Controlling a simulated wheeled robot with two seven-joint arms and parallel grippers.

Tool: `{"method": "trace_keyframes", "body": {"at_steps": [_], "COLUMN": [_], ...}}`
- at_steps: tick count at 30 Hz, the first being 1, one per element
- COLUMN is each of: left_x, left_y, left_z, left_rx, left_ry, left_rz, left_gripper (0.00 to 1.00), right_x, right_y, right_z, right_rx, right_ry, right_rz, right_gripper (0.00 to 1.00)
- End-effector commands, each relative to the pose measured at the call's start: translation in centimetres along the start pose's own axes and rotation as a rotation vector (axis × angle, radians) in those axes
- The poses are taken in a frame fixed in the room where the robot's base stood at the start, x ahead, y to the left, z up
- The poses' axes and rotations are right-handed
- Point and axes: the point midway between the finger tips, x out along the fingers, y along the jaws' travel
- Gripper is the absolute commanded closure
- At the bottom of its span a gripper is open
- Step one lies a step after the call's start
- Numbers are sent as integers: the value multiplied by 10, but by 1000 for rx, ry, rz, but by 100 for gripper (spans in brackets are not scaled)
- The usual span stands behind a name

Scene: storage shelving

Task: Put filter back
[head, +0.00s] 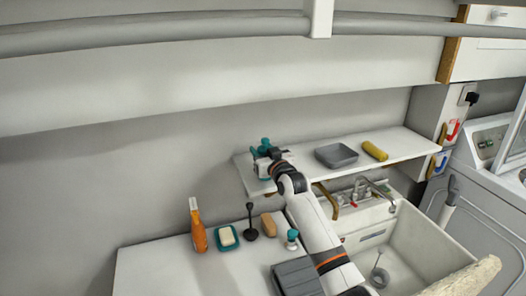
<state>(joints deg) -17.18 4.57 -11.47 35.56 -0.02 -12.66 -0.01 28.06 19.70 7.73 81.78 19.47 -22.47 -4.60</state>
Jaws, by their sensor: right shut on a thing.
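My right arm reaches up over the counter to the left end of the white wall shelf (300,156). My right gripper (264,164) is there, shut on a small pale thing with teal parts (265,144). The gripper covers much of it, and I cannot tell for sure that it is the filter. I also cannot tell whether it touches the shelf. My left gripper is not in view.
On the shelf are a grey tray (337,154) and a yellow thing (375,150). The counter (160,268) holds an orange bottle (198,232), a teal soap dish (218,242), a black utensil (251,226), a brown brush (268,225) and a teal-topped bottle (291,238). A sink (405,250) is at right.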

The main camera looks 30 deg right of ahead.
Motion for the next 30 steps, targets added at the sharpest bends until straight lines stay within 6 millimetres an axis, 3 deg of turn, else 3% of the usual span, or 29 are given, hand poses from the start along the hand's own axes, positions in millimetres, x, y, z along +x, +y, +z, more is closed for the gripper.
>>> {"method": "trace_keyframes", "body": {"at_steps": [1, 4, 17, 30], "left_x": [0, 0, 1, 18], "left_y": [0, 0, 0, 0], "left_z": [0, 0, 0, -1], "left_rx": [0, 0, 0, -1], "left_ry": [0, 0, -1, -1], "left_rz": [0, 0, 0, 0], "left_gripper": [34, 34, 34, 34], "right_x": [0, 0, -6, -85], "right_y": [0, 0, 0, 0], "right_z": [-1, -1, 0, -1], "right_rx": [-1, 0, 0, -1], "right_ry": [1, 1, 1, 1], "right_rz": [0, 0, 0, 1], "right_gripper": [50, 34, 34, 34]}}
